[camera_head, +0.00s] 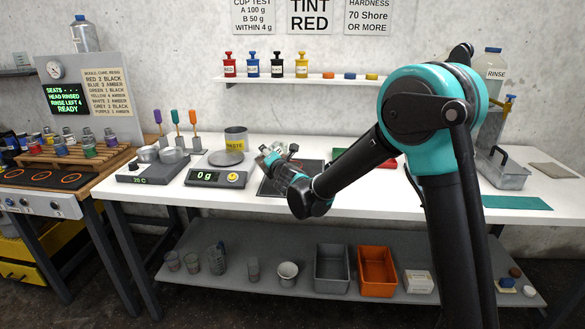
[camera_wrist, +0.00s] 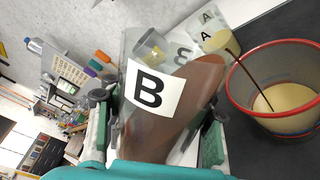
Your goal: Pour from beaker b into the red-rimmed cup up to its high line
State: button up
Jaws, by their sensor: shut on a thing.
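My gripper (camera_wrist: 157,132) is shut on beaker b (camera_wrist: 196,85), a clear vessel with a black B label; its pads press on both sides. The beaker is strongly tilted, with brown liquid running to its lip. A thin dark stream falls from the lip into the red-rimmed cup (camera_wrist: 240,98). The clear cup holds a pale tan liquid well below its rim. I cannot make out its high line. In the head view my gripper (camera_head: 272,160) is above the dark mat (camera_head: 268,188); the cup cannot be made out there.
A vessel labelled A (camera_wrist: 215,42) with pale yellow contents is beyond the beaker. A scale (camera_head: 217,178) reading 0 g stands left of the mat, with a waste pot (camera_head: 236,138) behind it. A green mat and metal tray (camera_head: 503,172) lie to the right.

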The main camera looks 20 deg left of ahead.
jog(key=shift+f+m, duration=0.25)
jog(key=shift+m, duration=0.35)
dwell(1.1)
